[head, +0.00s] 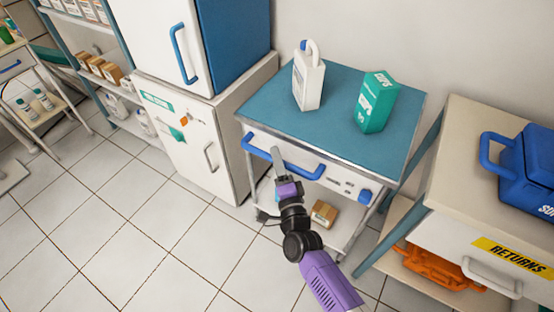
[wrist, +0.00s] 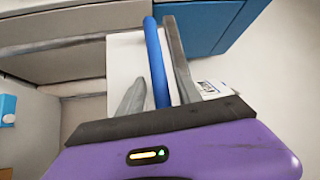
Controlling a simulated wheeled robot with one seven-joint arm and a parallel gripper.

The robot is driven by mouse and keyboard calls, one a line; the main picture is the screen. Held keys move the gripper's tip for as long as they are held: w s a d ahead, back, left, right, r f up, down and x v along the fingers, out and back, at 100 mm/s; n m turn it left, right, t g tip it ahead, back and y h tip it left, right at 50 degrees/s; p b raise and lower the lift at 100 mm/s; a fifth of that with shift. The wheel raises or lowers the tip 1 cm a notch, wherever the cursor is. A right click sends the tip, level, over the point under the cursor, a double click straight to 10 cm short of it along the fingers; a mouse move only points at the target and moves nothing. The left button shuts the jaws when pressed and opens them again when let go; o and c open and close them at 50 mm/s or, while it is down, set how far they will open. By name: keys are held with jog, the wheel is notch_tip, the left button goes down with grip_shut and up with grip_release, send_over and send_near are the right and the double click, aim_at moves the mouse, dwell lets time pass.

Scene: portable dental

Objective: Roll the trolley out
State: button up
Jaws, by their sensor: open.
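The trolley (head: 338,98) has a blue-green top, a white front panel and a blue bar handle (head: 305,170) along its front. It stands against the wall between a white cabinet and a side bench.
A white bottle (head: 308,82) and a green carton (head: 376,102) stand on the trolley top. A small brown box (head: 324,213) sits on its lower shelf. The white cabinet (head: 180,140) is close on the left, the bench (head: 470,170) on the right. Tiled floor in front is clear.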

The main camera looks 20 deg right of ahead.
grip_shut()
dwell(1.4)
